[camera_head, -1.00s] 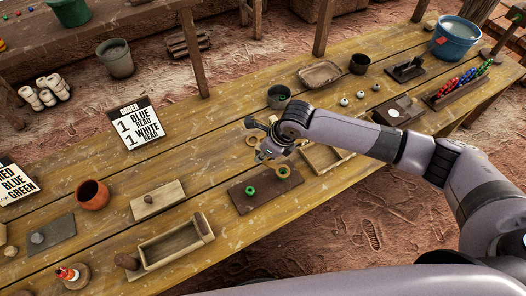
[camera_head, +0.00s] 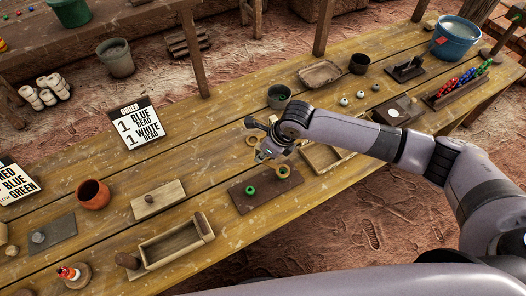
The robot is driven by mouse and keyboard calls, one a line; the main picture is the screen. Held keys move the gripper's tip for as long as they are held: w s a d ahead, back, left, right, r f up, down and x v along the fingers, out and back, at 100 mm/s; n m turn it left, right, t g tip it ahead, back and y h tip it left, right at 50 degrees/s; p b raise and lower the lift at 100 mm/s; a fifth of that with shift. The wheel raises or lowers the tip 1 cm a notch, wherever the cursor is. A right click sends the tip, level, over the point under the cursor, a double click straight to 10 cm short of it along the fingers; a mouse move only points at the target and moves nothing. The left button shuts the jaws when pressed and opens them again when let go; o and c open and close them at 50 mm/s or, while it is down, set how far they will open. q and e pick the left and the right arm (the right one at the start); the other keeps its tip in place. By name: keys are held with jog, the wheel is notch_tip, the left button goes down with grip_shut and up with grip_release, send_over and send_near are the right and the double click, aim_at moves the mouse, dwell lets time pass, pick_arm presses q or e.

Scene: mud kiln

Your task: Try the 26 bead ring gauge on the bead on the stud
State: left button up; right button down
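A dark board (camera_head: 237,195) lies near the front edge of the table. A green bead (camera_head: 251,190) sits on its left part. A second green bead (camera_head: 281,174) is at its right part, with a tan ring gauge (camera_head: 288,171) at or around it; I cannot tell whether the ring rests on the bead or hangs above it. Any stud is hidden. Another tan ring (camera_head: 251,140) shows just left of my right gripper (camera_head: 262,155), which is above and behind the board. Its fingertips are too small to read, and no grip on a ring is clear. My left gripper is out of view.
A grey-green cup (camera_head: 279,97) stands behind my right gripper. A wooden tray (camera_head: 318,160) lies partly under my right arm. An open wooden box (camera_head: 172,245) and a block (camera_head: 158,199) lie left of the board. A beaded rack (camera_head: 461,86) stands far right.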

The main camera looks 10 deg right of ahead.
jog(key=shift+f, duration=0.5)
dwell(0.8)
jog(key=shift+r, duration=0.1)
dwell(0.4)
jog(key=shift+r+p, duration=1.55)
jog(key=shift+r, duration=0.4)
